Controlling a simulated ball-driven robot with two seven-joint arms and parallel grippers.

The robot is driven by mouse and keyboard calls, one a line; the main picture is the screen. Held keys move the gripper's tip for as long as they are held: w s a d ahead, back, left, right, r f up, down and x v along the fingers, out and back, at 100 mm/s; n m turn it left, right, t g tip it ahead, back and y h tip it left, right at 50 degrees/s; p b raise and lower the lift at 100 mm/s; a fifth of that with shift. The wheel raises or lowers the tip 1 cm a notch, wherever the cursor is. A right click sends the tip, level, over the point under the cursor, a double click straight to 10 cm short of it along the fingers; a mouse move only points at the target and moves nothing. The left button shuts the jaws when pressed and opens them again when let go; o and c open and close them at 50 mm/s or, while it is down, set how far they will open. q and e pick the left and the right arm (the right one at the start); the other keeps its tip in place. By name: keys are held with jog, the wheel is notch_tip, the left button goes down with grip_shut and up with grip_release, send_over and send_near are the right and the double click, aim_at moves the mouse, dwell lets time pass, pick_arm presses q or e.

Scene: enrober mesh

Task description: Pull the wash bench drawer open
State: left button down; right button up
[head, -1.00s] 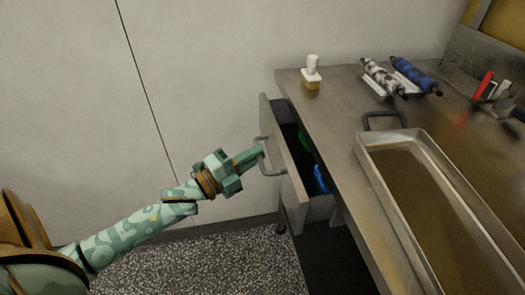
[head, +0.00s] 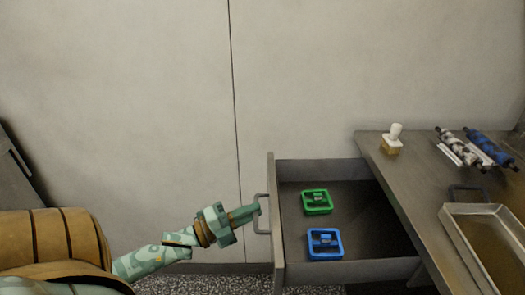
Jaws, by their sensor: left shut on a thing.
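The wash bench drawer (head: 278,225) stands well out from the left side of the wash bench (head: 412,188), in the head view. Its inside is in plain sight. A grey bar handle (head: 257,214) is on its front panel. My left gripper (head: 257,209) is shut on this handle from the left. A green square-framed item (head: 317,202) and a blue square-framed item (head: 325,244) lie apart on the drawer floor. My right gripper is not in view.
On the bench top are a white-handled brush or stamp (head: 392,139), two rollers on rests (head: 463,152) and a metal tray (head: 450,222) with brown contents. A pale wall (head: 120,110) stands behind. Speckled floor (head: 190,284) shows below.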

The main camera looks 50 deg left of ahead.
pick_arm(q)
jog(key=shift+s+a, duration=0.25)
jog(key=shift+s, duration=0.05)
jog(key=c, duration=1.5)
grip_release()
jog(key=shift+w, duration=0.1)
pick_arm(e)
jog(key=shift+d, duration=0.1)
